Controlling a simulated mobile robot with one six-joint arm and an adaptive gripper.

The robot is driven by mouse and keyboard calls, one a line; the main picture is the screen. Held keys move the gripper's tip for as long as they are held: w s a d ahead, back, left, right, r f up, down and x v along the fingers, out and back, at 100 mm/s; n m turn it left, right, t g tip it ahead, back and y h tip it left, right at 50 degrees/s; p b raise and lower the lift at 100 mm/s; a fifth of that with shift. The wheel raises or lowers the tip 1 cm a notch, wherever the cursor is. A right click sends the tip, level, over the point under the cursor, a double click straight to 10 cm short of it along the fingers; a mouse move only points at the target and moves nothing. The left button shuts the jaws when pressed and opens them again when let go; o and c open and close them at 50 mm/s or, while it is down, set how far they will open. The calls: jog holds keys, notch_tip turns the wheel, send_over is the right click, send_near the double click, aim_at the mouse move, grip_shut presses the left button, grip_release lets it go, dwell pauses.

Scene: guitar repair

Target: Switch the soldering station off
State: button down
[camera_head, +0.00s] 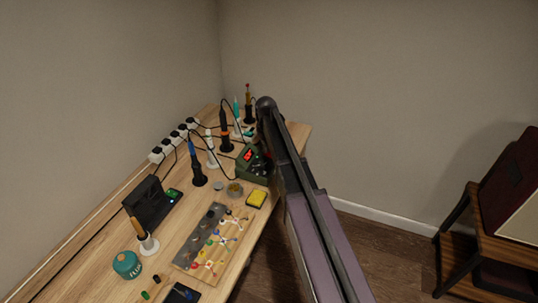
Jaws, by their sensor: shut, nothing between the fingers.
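The soldering station (246,169) is a small dark green box on the far part of the workbench, near its right edge. Its front display glows red, so it appears lit. Its switch is too small to make out. My arm reaches up from the bottom of the view and passes close along the right side of the station, covering part of that side. My gripper cannot be made out; it seems hidden behind my own arm. Whether anything of mine touches the station cannot be told.
Several soldering irons in stands, including a blue one (196,165) and an orange one (225,131), stand around the station. A yellow sponge (257,199) and a metal plate (193,246) with wired parts lie in front. A wooden chair (490,235) stands at right.

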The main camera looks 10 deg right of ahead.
jog(key=shift+f+b, duration=0.4)
dwell(0.3)
jog(key=shift+r, duration=0.15)
jog(key=shift+r+p, duration=3.35)
jog(key=shift+p, duration=0.2)
jog(key=s+d+m, duration=0.1)
jog(key=s+m, duration=0.4)
jog(key=s, duration=2.3)
